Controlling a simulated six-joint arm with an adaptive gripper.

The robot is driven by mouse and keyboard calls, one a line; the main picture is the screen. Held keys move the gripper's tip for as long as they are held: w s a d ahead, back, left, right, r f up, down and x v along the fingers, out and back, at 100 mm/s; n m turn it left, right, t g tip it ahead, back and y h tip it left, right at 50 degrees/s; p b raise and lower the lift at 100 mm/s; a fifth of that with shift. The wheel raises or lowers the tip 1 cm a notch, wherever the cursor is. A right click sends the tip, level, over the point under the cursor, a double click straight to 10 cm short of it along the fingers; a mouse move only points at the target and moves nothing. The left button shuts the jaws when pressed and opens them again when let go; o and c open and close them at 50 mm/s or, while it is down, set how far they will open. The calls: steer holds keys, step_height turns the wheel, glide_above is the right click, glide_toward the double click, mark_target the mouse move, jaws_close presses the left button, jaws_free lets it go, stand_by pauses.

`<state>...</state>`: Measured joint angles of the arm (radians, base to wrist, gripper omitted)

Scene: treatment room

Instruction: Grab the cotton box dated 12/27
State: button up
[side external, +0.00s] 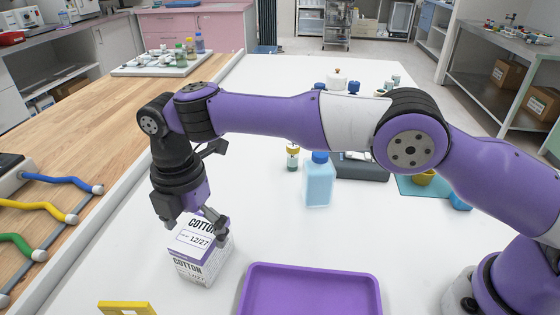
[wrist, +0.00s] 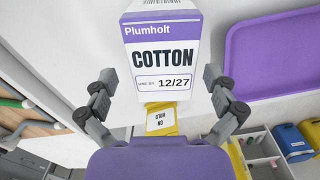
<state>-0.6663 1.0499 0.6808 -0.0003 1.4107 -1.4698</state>
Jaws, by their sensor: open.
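The cotton box (side external: 204,252) is white and purple and stands on the white table. Its label reads COTTON and 12/27. In the wrist view the box (wrist: 162,50) shows its face with Plumholt, COTTON and USE BY 12/27, at the top centre. My gripper (side external: 190,222) is at the box in the side view, and one finger overlaps the box's top there. In the wrist view my gripper (wrist: 160,82) has its fingers spread wide, one to each side of the box's label, with gaps between. I cannot tell how deep the fingers reach.
A purple tray (side external: 310,288) lies right of the box. A yellow sign (side external: 127,308) lies in front. A blue bottle (side external: 319,180) and a dark device (side external: 362,167) stand farther back. Hooked coloured tubes (side external: 62,182) are at the left. The table between box and bottle is clear.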

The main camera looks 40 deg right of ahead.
steer(key=f, duration=0.5)
steer(key=shift+d, duration=0.35)
steer(key=c, duration=1.1)
